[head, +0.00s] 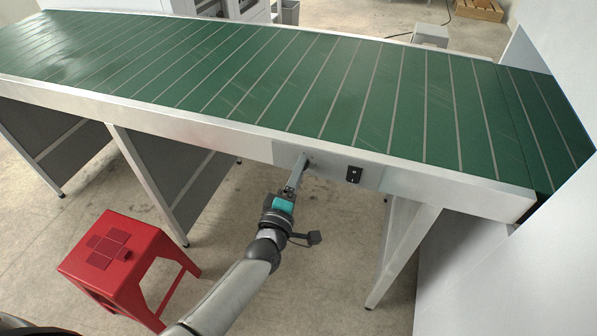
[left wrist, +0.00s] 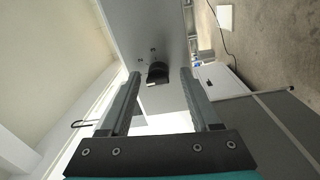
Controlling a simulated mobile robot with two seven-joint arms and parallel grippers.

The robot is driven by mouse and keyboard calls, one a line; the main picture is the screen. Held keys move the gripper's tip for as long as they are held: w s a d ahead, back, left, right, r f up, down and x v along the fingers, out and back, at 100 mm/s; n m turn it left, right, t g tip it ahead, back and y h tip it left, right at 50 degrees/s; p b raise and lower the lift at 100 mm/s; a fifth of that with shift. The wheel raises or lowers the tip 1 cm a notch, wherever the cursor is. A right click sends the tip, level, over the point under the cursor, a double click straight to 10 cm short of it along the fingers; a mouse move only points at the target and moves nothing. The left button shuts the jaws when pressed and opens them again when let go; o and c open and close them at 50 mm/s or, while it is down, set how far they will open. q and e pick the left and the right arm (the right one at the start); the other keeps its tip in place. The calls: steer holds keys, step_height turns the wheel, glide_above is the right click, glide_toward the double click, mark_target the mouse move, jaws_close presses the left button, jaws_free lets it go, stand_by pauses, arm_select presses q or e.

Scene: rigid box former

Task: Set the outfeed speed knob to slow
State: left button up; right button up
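The knob (left wrist: 158,73) is black and round, with a small white mark on its lower edge in the left wrist view. It sits on the grey side panel (left wrist: 146,28) of the conveyor. In the left wrist view my left gripper (left wrist: 161,76) is open, one finger on each side of the knob, with gaps showing on both sides. My right gripper is not in view.
The green conveyor belt (head: 290,80) above is empty. A red stool (head: 118,255) stands on the floor at the lower left. A conveyor leg (head: 405,255) stands to the right.

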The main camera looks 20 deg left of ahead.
arm_select(q)
steer(key=s+p, duration=0.1)
steer(key=s, duration=1.4)
steer(key=shift+a+f, duration=0.25)
steer(key=shift+f, duration=0.1)
steer(key=s+f+m+g+h, duration=0.1)
steer(key=s+f+m+g, duration=0.45)
steer(key=f, duration=0.75)
steer(key=s+f+m+g, duration=0.4)
steer(key=s+f+m, duration=0.2)
steer(key=f, duration=0.7)
steer(key=s+a+f+m+g, duration=0.2)
steer(key=s+f+m+g, duration=0.1)
steer(key=s, duration=0.6)
steer(key=s+a+f+m+g+y, duration=0.1)
steer(key=s+f+m+g, duration=0.3)
steer(key=s, duration=0.6)
step_height(320, 180, down, 3)
steer(key=shift+s+a+r+g+y, duration=0.15)
steer(key=shift+s+a+g+y, duration=0.15)
steer(key=shift+g, duration=0.25)
